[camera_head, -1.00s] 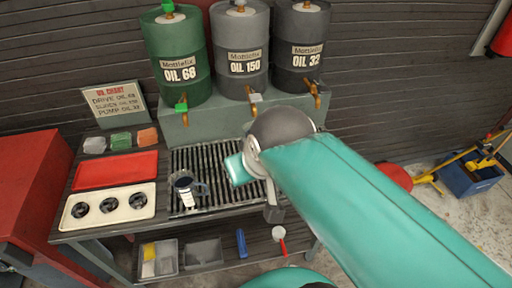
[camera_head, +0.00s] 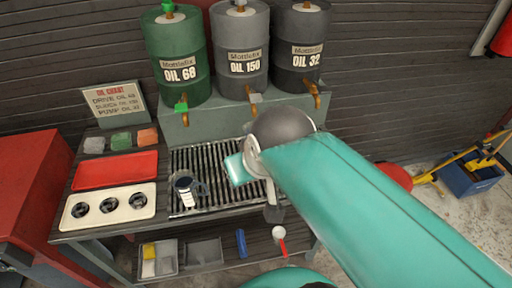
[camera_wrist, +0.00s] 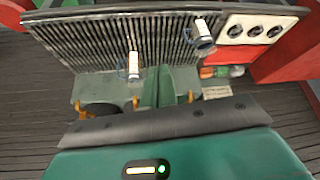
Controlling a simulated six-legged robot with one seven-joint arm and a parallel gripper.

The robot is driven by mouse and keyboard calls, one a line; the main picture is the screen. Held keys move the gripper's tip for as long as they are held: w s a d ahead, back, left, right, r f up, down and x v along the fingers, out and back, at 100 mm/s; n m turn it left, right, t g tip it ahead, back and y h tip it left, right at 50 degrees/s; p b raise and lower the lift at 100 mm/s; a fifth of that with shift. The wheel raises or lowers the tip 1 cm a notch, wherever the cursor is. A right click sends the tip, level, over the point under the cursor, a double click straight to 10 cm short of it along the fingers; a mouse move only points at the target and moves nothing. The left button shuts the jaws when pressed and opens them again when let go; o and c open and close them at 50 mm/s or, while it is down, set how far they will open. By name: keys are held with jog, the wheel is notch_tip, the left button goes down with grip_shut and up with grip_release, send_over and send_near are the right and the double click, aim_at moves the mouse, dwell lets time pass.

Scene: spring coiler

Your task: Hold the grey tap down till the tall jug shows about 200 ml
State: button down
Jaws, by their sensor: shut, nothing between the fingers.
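The grey tap (camera_head: 256,98) sits at the foot of the grey OIL 150 drum (camera_head: 243,40), in the middle of three. A jug with a dark handle (camera_head: 186,190) stands upright on the slatted drip grille, and it also shows in the wrist view (camera_wrist: 203,36). A second jug (camera_wrist: 133,66) stands closer to the taps in the wrist view; my arm hides it in the head view. I cannot read a level in either jug. My gripper (camera_wrist: 163,86) is shut and empty, over the tap side of the grille. Its contact with the grey tap is hidden.
The grille (camera_head: 232,192) is mostly bare. A red tray (camera_head: 115,170) and a cream panel with three round dark parts (camera_head: 110,206) lie left. A red cabinet (camera_head: 30,190) stands farther left.

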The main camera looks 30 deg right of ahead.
notch_tip(320, 180, up, 7)
dwell(0.4)
